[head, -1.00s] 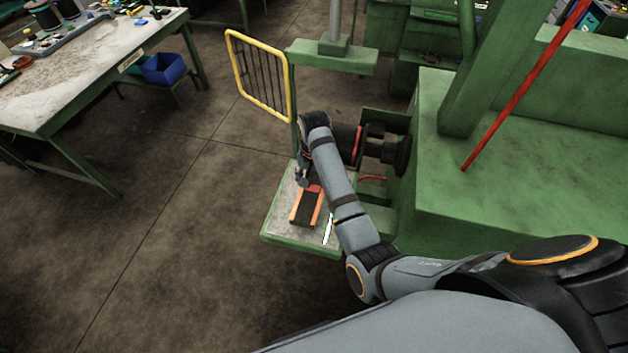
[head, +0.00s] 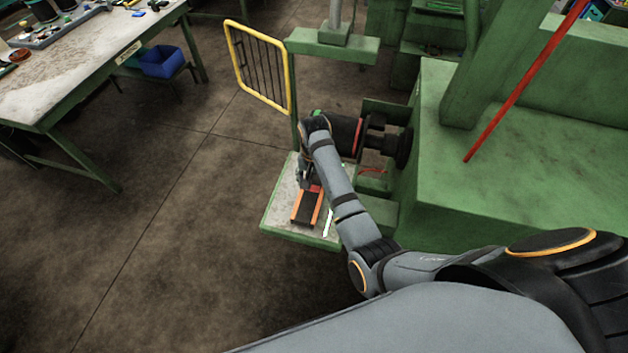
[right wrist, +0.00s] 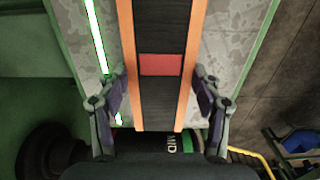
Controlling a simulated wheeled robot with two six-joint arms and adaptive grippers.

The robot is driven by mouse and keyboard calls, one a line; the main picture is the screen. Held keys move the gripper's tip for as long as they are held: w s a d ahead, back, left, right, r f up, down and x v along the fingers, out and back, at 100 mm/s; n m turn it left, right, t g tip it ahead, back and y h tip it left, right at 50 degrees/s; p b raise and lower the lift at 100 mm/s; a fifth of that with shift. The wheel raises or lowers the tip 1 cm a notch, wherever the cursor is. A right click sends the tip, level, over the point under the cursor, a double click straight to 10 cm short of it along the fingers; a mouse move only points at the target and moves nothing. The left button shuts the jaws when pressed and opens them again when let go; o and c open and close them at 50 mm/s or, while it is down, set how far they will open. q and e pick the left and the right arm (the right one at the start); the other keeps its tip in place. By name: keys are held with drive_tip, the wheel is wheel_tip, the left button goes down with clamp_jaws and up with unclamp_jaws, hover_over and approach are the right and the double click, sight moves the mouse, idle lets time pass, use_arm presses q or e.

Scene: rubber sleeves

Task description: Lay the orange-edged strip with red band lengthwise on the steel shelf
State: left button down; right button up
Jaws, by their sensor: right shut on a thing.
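The orange-edged strip (head: 308,209) is dark with orange long edges. It runs lengthwise over the grey top of the steel shelf (head: 278,218); I cannot tell whether its whole underside touches. My right gripper (head: 304,182) is at the strip's far end and shut on it. In the right wrist view, the strip (right wrist: 158,98) runs between the two fingers (right wrist: 161,88), and its red band (right wrist: 161,65) faces the camera just beyond the fingertips. My left gripper is out of view.
A green machine (head: 540,150) stands right of the shelf, with a dark cylinder (head: 347,135) beyond my wrist. A yellow-framed guard (head: 259,67) stands behind the shelf. A bright strip of light (right wrist: 97,40) lies beside the strip. The floor left of the shelf is clear.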

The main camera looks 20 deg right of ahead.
drive_tip(key=o, duration=1.3)
drive_tip(key=shift+c, duration=0.2)
drive_tip(key=shift+r, duration=0.1)
wheel_tip(320, 180, up, 7)
drive_tip(key=shift+r, duration=0.2)
drive_tip(key=shift+f, duration=0.1)
